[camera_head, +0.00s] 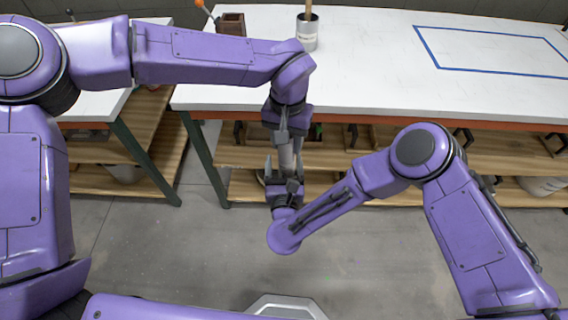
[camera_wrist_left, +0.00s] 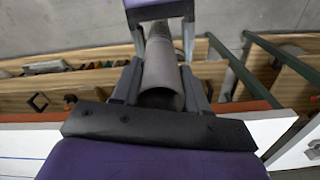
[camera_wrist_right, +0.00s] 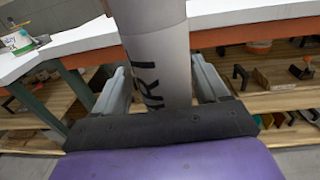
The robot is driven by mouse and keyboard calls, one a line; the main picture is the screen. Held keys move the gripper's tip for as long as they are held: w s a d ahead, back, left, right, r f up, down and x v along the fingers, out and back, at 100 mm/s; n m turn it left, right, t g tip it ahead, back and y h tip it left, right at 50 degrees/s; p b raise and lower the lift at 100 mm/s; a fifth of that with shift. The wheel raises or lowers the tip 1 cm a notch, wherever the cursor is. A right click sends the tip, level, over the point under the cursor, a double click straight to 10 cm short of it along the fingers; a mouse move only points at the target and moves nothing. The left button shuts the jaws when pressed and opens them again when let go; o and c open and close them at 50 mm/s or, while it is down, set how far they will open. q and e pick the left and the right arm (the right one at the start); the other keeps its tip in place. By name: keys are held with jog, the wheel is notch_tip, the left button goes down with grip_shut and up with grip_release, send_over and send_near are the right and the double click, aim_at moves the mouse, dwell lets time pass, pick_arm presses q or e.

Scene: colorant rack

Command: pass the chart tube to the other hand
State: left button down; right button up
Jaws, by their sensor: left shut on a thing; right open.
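The chart tube (camera_head: 287,157) is a pale grey cylinder, held roughly upright in front of the bench, between my two grippers. My left gripper (camera_head: 284,138) is above and shut on its upper part. In the left wrist view the tube (camera_wrist_left: 162,78) sits between the fingers. My right gripper (camera_head: 287,182) is below, with its jaws open around the tube's lower part. In the right wrist view the tube (camera_wrist_right: 160,62), with dark lettering, stands between the spread fingers. Its ends are partly hidden by the grippers.
A white bench (camera_head: 375,75) lies behind the tube, with wooden shelves below. On it are a can with a stick (camera_head: 307,33), a dark wooden box (camera_head: 231,24) and a blue outlined rectangle (camera_head: 500,52). The floor (camera_head: 180,245) in front is open.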

jog(key=c, duration=1.1)
pick_arm(q)
jog(key=shift+c, duration=2.4)
grip_release()
